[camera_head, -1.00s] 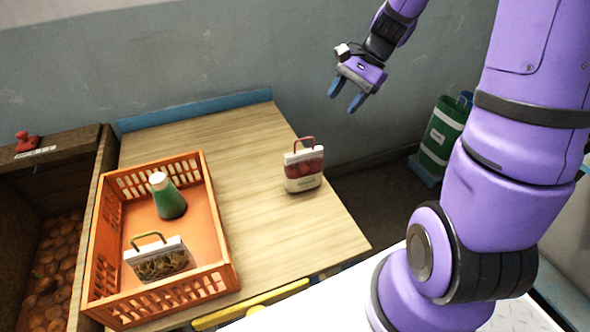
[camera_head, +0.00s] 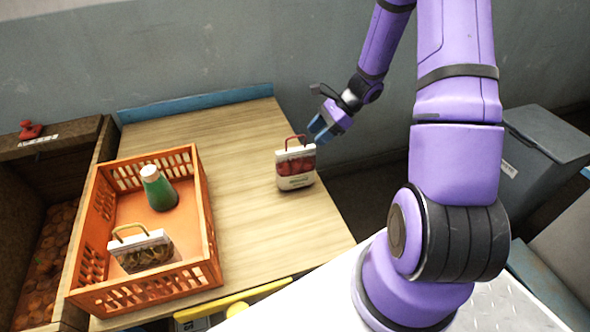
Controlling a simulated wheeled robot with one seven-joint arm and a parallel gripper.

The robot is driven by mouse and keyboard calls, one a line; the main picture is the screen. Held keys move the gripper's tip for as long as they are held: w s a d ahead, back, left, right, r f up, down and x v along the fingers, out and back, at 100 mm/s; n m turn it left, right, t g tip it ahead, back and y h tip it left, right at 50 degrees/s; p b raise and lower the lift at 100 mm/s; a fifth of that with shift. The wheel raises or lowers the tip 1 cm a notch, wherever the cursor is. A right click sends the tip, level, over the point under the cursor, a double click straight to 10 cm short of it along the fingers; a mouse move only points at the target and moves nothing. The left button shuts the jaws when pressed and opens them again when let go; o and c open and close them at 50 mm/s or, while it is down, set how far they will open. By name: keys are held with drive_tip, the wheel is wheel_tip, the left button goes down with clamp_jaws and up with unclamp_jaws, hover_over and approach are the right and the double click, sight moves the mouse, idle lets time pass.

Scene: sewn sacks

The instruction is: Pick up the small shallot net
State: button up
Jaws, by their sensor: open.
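A small bag with a red handle, dark red contents and a white label (camera_head: 295,168) stands upright on the wooden table near its right edge; I take it for the shallot net. My gripper (camera_head: 314,134) is open, with blue fingers, just above and behind the bag's upper right. It looks close to the red handle, but I cannot tell whether it touches it. The fingertips are small and partly hard to make out. A second small bag with a yellow handle and brownish contents (camera_head: 140,251) sits in the orange crate.
The orange crate (camera_head: 207,238) fills the table's left part and also holds a green bottle with a white cap (camera_head: 158,188). The wooden table (camera_head: 235,150) is clear between crate and red-handled bag. A grey bin (camera_head: 545,135) stands at right.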

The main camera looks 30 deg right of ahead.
sight(303, 148)
drive_tip(key=shift+x, duration=3.3)
drive_tip(key=shift+r, duration=0.15)
drive_tip(key=shift+a, duration=0.1)
drive_tip(key=shift+c, duration=0.2)
clamp_jaws()
